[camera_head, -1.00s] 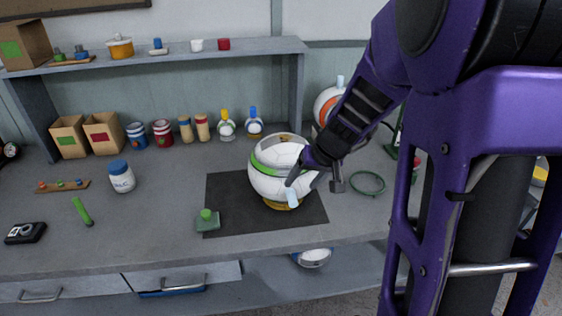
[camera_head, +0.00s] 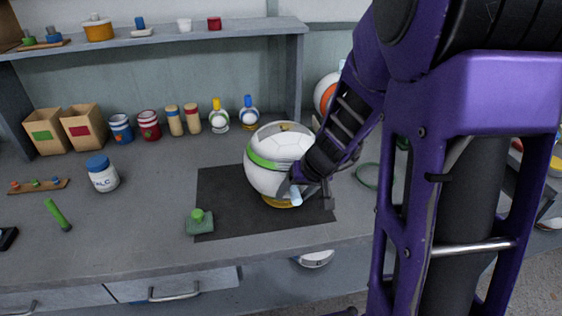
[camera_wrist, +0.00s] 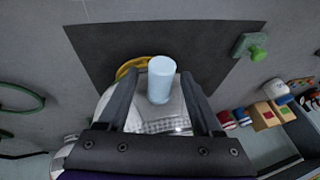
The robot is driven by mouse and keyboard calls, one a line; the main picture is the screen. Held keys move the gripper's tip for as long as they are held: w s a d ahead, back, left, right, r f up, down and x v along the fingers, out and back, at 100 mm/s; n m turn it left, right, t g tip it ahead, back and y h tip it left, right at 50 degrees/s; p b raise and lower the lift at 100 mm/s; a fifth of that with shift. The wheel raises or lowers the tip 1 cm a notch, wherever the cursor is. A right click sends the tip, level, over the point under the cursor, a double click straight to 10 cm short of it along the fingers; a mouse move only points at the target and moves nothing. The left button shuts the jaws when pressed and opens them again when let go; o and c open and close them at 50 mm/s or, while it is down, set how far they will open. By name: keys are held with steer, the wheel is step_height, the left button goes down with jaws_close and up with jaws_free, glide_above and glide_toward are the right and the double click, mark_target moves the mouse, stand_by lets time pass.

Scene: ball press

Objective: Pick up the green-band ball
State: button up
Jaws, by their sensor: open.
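The green-band ball (camera_head: 268,165) is white with a green stripe and sits on a yellow ring stand (camera_head: 283,204) over a dark mat (camera_head: 225,215). A pale blue peg (camera_head: 297,197) sticks out from its front lower right side. My gripper (camera_head: 308,192) is low at the ball's right side, next to the peg. In the wrist view my gripper (camera_wrist: 161,88) is open, with one finger on each side of the pale blue peg (camera_wrist: 161,72). I cannot tell whether the fingers touch it. My arm hides part of the ball's right side.
A green block with a knob (camera_head: 199,220) stands at the mat's left corner. A white jar (camera_head: 103,174) is further left. Boxes, cans and two small capped balls line the back. An orange-band ball (camera_head: 325,92) and a green ring (camera_head: 372,177) lie to the right.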

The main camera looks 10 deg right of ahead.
steer(key=shift+s, duration=0.1)
jaws_close()
steer(key=shift+r, duration=0.15)
stand_by(1.2)
